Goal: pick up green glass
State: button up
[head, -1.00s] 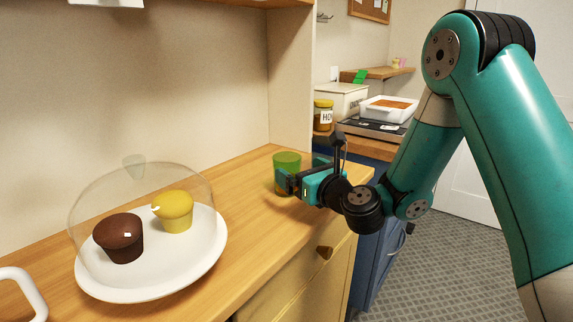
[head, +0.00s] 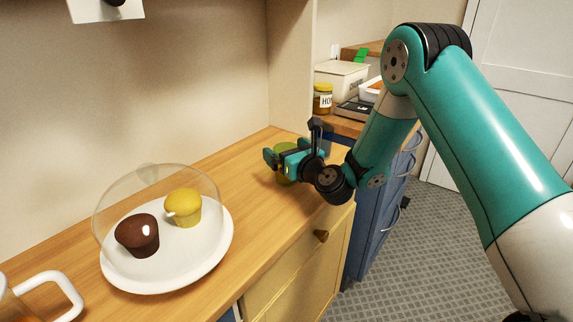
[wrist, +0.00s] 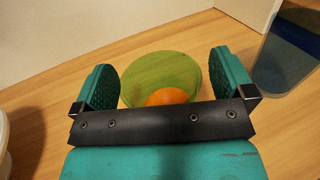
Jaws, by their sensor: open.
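The green glass (head: 286,149) stands on the wooden counter, mostly hidden behind my gripper in the head view. In the wrist view the green glass (wrist: 160,75) shows as a round green shape with an orange patch at its lower edge. My gripper (head: 276,156) is in front of the glass in the head view. In the wrist view its two teal fingers (wrist: 160,82) are spread, one on each side of the glass, with a gap on both sides. The gripper holds nothing. How far the glass lies below the fingertips is hard to tell.
A white plate (head: 215,262) with a brown muffin (head: 137,236) and a yellow muffin (head: 184,207) sits under a clear dome on the left. A white-handled mug (head: 65,290) is at lower left. A honey jar (head: 322,100) stands beyond. Counter between plate and glass is clear.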

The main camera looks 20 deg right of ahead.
jog(key=c, duration=1.5)
jog(key=shift+r, duration=0.2)
